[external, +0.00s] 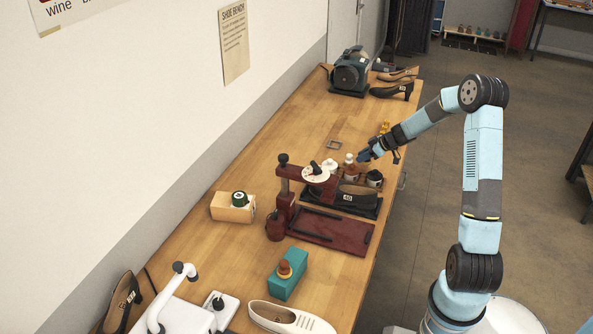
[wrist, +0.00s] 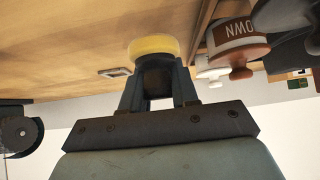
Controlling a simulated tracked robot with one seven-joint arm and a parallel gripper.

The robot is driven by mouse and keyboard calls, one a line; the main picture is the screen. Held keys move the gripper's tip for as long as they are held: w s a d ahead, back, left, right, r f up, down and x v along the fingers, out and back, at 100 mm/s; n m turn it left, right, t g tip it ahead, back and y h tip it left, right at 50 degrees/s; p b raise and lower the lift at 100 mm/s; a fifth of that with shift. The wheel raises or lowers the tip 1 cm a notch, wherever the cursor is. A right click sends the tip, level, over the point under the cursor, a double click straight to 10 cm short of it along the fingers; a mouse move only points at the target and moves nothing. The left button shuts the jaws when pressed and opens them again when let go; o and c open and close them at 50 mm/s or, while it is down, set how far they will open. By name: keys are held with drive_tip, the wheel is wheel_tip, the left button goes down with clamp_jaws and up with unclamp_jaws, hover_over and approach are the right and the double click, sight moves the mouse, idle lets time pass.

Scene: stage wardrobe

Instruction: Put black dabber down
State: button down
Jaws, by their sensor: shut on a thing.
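My gripper (external: 368,154) is over the far right part of the bench, beside the polish pots. In the wrist view my gripper (wrist: 157,95) is shut on the black dabber (wrist: 153,72), a dark piece with a round yellow pad (wrist: 152,46) at its far end. The dabber is hard to make out in the external view. A pot with a dark top (external: 374,179) stands just below the gripper there. The wrist view shows a brown pot with upside-down lettering (wrist: 238,38).
A small metal frame (external: 334,145) lies flat on the bench (external: 240,165). A green machine (external: 350,73) stands at the far end. Bare wood lies left of the pots.

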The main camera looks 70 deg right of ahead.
drive_tip(key=shift+f, duration=1.4)
drive_tip(key=shift+f, duration=0.1)
drive_tip(key=c, duration=0.8)
unclamp_jaws()
drive_tip(key=shift+c, duration=0.2)
